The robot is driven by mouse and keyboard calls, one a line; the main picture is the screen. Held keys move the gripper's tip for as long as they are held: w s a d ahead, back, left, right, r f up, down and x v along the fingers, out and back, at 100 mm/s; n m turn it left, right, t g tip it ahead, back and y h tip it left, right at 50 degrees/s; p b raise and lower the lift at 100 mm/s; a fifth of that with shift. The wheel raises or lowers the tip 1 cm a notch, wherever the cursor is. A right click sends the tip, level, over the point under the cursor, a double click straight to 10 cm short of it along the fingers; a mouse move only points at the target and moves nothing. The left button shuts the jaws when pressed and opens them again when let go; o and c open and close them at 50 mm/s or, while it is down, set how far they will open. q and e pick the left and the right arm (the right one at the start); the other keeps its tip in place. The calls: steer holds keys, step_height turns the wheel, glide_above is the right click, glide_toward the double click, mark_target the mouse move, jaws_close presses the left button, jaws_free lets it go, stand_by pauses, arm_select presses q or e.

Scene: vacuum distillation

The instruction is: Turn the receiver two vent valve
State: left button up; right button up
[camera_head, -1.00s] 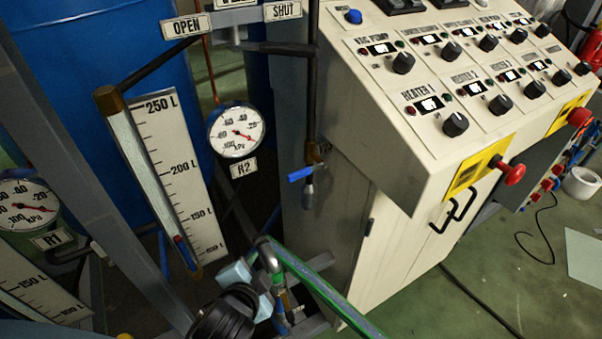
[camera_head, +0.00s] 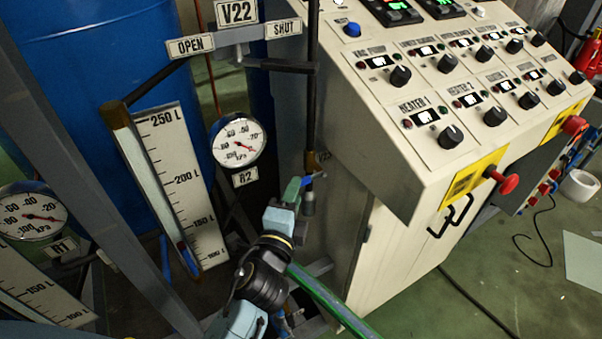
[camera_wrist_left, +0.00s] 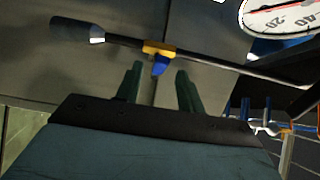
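The receiver two vent valve hangs on a thin dark vertical pipe left of the control cabinet, beside the R2 gauge (camera_head: 238,141). Its brass body (camera_head: 312,161) shows in the head view, with little of its blue handle visible behind my fingers. In the left wrist view the brass body (camera_wrist_left: 158,48) sits on the pipe, and the short blue handle (camera_wrist_left: 160,66) points toward my gripper. My left gripper (camera_head: 297,188) is at the handle. In the left wrist view its two dark fingers (camera_wrist_left: 159,73) are apart, with the handle's end between their tips. Contact cannot be told. My right gripper is not in view.
The V22 sign (camera_head: 236,12) hangs above, with OPEN (camera_head: 190,46) and SHUT (camera_head: 284,28) signs. The cabinet (camera_head: 385,240) with knobs and red buttons stands close right. A level scale (camera_head: 180,180) and blue drum (camera_head: 95,60) are left. A green bar (camera_head: 335,303) runs below.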

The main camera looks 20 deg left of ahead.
mark_target(307, 180)
arm_select(q)
steer(key=w, duration=0.6)
steer(key=shift+a, duration=0.4)
jaws_close()
